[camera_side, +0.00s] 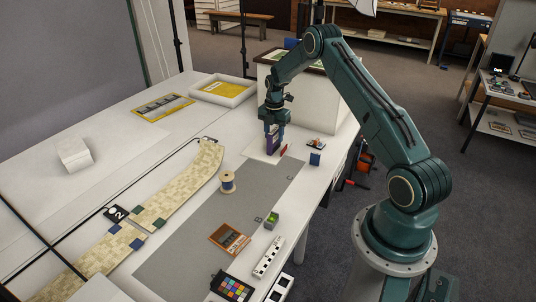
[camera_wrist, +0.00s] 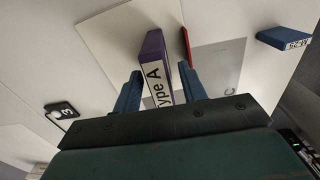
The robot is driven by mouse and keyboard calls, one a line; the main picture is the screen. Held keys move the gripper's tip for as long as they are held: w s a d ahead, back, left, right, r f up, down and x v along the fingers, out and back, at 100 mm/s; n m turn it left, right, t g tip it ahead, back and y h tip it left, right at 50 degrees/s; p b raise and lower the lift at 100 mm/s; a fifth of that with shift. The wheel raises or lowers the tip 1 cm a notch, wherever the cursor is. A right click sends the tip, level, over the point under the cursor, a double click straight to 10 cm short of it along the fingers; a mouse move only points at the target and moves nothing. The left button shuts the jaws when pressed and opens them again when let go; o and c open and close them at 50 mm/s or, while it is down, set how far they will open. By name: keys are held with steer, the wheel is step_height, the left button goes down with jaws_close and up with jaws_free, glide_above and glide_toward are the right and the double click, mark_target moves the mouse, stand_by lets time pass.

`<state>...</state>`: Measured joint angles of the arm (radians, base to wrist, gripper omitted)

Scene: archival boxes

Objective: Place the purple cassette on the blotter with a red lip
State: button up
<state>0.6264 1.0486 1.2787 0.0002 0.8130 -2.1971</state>
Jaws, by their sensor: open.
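The purple cassette (camera_side: 271,144) stands upright under my gripper in the side view. In the wrist view the purple cassette (camera_wrist: 153,52) shows its "Type A" label towards the camera. It appears to stand on a pale blotter (camera_side: 257,154), and the blotter also shows in the wrist view (camera_wrist: 110,32). A red lip (camera_side: 284,150) is on the right of the blotter, close beside the cassette; it also shows in the wrist view (camera_wrist: 186,46). My gripper (camera_side: 274,133) is open, with one blue finger on each side of the cassette. Finger contact is hard to tell.
A small blue block (camera_side: 315,159) lies right of the blotter. A large pale box (camera_side: 305,98) stands close behind my gripper. A thread spool (camera_side: 228,182) stands on the grey mat's left edge (camera_side: 190,235). A white tray (camera_side: 224,90) is further back left.

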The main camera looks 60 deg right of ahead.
step_height(320, 180, up, 11)
steer(key=shift+r, duration=0.15)
stand_by(0.4)
stand_by(0.5)
steer(key=s+a+r+m+t, duration=0.1)
steer(key=s+a+r+m, duration=0.3)
steer(key=a+r, duration=0.6)
steer(key=s+a+r+m+t, duration=0.2)
steer(key=s+a+r+m, duration=0.2)
steer(key=a+r, duration=0.7)
steer(key=s+a+m+t, duration=0.1)
steer(key=s+a+m, duration=0.4)
steer(key=s, duration=0.5)
steer(key=s+a+m+t, duration=0.1)
steer(key=s+a+m, duration=0.4)
steer(key=s+a, duration=0.3)
steer(key=s, duration=0.3)
steer(key=shift+t, duration=0.3)
